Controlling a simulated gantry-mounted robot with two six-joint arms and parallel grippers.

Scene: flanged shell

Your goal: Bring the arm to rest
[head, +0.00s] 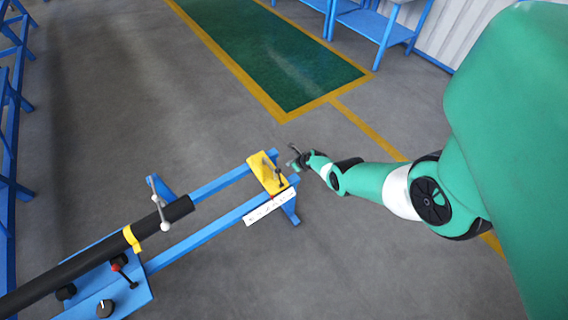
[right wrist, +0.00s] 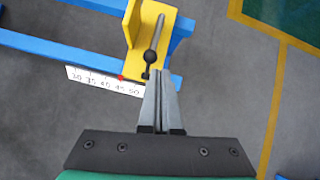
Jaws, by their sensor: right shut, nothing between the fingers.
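My right gripper (head: 299,160) is at the end of the green right arm, beside the yellow end block of a blue rail frame. In the right wrist view its two fingers (right wrist: 161,76) are shut together with nothing between them. Their tips are near the black ball of a rod handle (right wrist: 153,50) on the yellow block (right wrist: 133,27); I cannot tell whether they touch. My left gripper does not show.
The blue rail frame (head: 206,233) carries a black tube (head: 80,258), a red-tipped lever (head: 122,273) and a white scale (head: 269,207). Blue racks (head: 8,140) stand at the left and a blue bench (head: 372,27) at the top. The grey floor (head: 350,270) is clear.

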